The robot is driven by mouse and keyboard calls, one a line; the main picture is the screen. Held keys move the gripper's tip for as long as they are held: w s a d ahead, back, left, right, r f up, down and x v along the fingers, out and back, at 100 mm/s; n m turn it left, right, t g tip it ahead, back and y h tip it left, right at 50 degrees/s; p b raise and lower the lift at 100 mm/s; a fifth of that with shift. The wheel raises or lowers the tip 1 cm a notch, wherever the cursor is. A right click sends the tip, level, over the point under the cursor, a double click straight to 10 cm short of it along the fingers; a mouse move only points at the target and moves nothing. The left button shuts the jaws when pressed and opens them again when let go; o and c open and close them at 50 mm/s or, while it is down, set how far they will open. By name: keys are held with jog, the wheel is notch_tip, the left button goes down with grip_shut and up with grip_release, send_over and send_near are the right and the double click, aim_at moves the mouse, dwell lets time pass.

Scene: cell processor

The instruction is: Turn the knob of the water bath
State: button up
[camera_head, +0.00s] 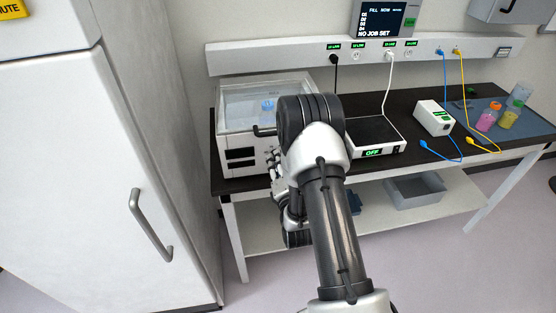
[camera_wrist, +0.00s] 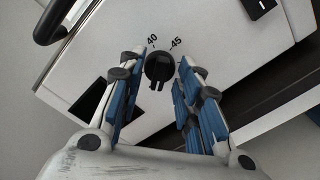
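The water bath (camera_head: 235,140) is a white box with a clear top, standing at the left end of the dark bench. In the head view my arm hides its right part, and the knob cannot be made out. In the wrist view the black knob (camera_wrist: 159,67) is on the white front panel, with marks "40" and "-45" beside it. My gripper (camera_wrist: 162,70) is open, its blue-padded fingers on either side of the knob with gaps visible. Whether the fingertips touch the panel cannot be told. My gripper is mostly hidden behind my arm in the head view.
A black handle (camera_wrist: 52,22) juts out at the upper left of the wrist view. A white device reading "OFF" (camera_head: 375,140) stands right of the bath. A tall white cabinet (camera_head: 85,190) is at the left. A grey bin (camera_head: 415,190) sits on the lower shelf.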

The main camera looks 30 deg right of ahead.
jog(key=shift+s, duration=0.1)
jog(key=shift+c, duration=0.4)
grip_shut()
jog(key=shift+m+b, duration=0.3)
